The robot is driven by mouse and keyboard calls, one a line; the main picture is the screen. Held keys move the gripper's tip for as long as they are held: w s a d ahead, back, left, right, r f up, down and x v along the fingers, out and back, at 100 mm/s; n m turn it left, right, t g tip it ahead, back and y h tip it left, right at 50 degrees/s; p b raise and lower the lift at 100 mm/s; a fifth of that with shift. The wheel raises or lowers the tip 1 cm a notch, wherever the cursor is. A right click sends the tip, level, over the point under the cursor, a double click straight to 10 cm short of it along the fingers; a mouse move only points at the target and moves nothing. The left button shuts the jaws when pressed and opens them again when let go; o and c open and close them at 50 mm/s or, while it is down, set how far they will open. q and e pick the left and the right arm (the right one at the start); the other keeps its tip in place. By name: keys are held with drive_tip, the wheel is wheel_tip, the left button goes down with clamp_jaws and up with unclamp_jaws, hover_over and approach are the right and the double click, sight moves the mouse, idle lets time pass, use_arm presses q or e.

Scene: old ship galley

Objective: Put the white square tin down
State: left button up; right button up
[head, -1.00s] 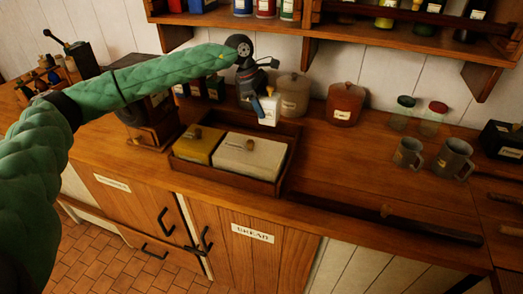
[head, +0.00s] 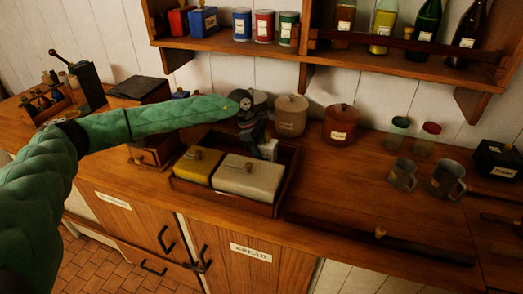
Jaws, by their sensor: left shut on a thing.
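My left gripper (head: 260,138) is shut on the white square tin (head: 269,150), pointing down from the end of my green-sleeved arm. The tin is small and pale, and shows behind the cream lidded box, at the back of the wooden tray (head: 280,212). The box and gripper hide part of it. I cannot tell whether its bottom touches anything. My right gripper is not in view.
The tray holds a yellow lidded box (head: 198,167) and a cream lidded box (head: 248,178). A beige canister (head: 291,118) and a red-brown canister (head: 341,125) stand behind. Grey mugs (head: 402,175) stand right. A shelf (head: 230,38) hangs above.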

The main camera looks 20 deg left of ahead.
use_arm(q)
drive_tip(key=shift+f, duration=0.65)
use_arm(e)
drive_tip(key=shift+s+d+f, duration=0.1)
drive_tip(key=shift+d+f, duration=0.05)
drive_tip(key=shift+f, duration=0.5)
use_arm(q)
drive_tip(key=shift+f, duration=0.1)
drive_tip(key=o, duration=0.9)
drive_tip(key=shift+o, duration=0.9)
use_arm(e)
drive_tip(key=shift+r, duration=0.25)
use_arm(q)
drive_tip(key=shift+r, duration=0.2)
